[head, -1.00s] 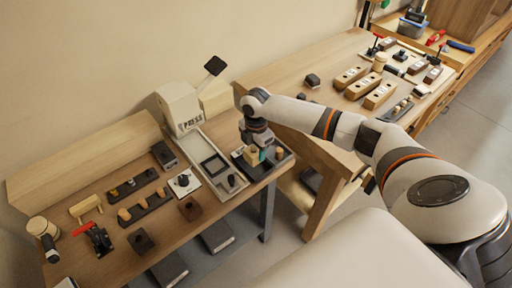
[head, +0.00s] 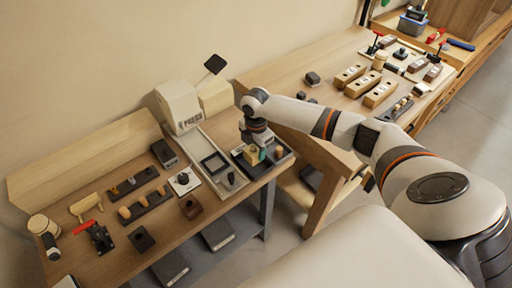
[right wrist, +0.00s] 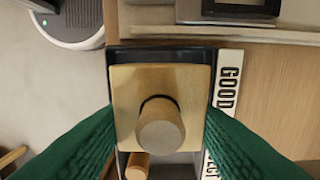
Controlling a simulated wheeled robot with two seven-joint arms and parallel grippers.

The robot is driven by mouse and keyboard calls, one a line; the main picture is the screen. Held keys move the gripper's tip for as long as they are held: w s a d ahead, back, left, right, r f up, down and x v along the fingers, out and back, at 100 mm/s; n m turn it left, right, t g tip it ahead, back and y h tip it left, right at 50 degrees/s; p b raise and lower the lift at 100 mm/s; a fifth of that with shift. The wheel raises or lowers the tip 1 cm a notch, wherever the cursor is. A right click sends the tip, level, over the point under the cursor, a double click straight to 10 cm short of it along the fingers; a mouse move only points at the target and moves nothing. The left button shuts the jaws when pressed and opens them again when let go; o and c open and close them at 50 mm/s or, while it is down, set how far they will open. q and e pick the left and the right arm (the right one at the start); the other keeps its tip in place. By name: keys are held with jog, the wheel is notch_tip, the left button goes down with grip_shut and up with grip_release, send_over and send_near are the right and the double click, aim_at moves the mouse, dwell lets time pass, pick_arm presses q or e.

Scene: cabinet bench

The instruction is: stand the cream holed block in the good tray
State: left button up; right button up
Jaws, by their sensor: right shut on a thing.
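The cream block (right wrist: 122,88) is between the green fingers of my right gripper (head: 257,153), which is shut on it. In the right wrist view a round wooden peg (right wrist: 160,125) stands out from the block's face toward the camera, where a dark ring shows around its base. The block is over the dark good tray (right wrist: 150,53), beside the white GOOD label (right wrist: 229,80). The tray also shows in the head view (head: 242,167). The block's underside is hidden, so I cannot tell whether it touches the tray floor. My left gripper is not in view.
The adjoining tray holds a wooden peg (right wrist: 137,165); its label is partly hidden. Several blocks and a red-handled clamp (head: 100,237) occupy the left bench.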

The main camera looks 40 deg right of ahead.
jog(key=shift+p, duration=0.4)
dwell(0.6)
jog(key=shift+f, duration=1.9)
dwell(2.4)
jog(key=o, duration=1.2)
jog(key=shift+r, duration=0.1)
notch_tip(320, 180, up, 7)
jog(key=p, duration=0.6)
jog(key=shift+p, duration=0.35)
jog(key=shift+s+f, duration=0.15)
jog(key=shift+f, duration=0.05)
